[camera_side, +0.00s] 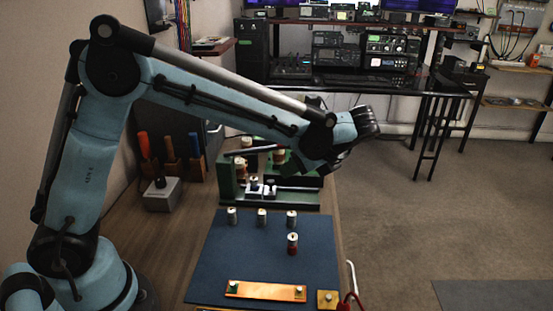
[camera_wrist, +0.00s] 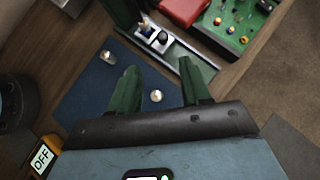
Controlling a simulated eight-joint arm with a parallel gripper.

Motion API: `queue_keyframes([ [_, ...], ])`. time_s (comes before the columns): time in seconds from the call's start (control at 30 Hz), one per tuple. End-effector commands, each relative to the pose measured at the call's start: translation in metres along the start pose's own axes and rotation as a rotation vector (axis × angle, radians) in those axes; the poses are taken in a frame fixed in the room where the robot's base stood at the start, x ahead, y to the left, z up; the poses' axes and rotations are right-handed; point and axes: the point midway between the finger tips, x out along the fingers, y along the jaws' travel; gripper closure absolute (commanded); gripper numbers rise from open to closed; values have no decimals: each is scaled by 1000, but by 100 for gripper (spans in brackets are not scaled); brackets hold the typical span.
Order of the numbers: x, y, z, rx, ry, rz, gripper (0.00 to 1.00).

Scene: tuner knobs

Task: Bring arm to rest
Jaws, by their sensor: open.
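My gripper is raised at the end of my arm, over the back right of the bench in the side view. In the wrist view its two green fingers (camera_wrist: 157,80) are spread apart with nothing between them that I can see held. Below them is the blue mat (camera_side: 215,260), which also shows in the wrist view (camera_wrist: 85,95). A small pale-topped knob (camera_wrist: 156,96) shows between the fingers, well below. In the side view several small knobs stand on the mat, three in a row (camera_side: 262,217) and a red-based one (camera_side: 292,244) in front of them.
A green tuner unit (camera_side: 228,182) stands behind the mat. An orange bar (camera_side: 265,291) lies at the mat's front, beside a small gold block (camera_side: 327,299). Screwdrivers (camera_side: 169,150) and a grey box (camera_side: 161,194) are at the left. The floor on the right is open.

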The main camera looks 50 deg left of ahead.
Motion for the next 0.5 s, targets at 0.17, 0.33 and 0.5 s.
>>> queue_keyframes([
  [0.17, 2, 14, 16, -155, 103, -33, 53],
  [0.33, 3, 34, 28, -383, 254, -61, 53],
  [0.5, 4, 59, 35, -647, 426, -65, 53],
])
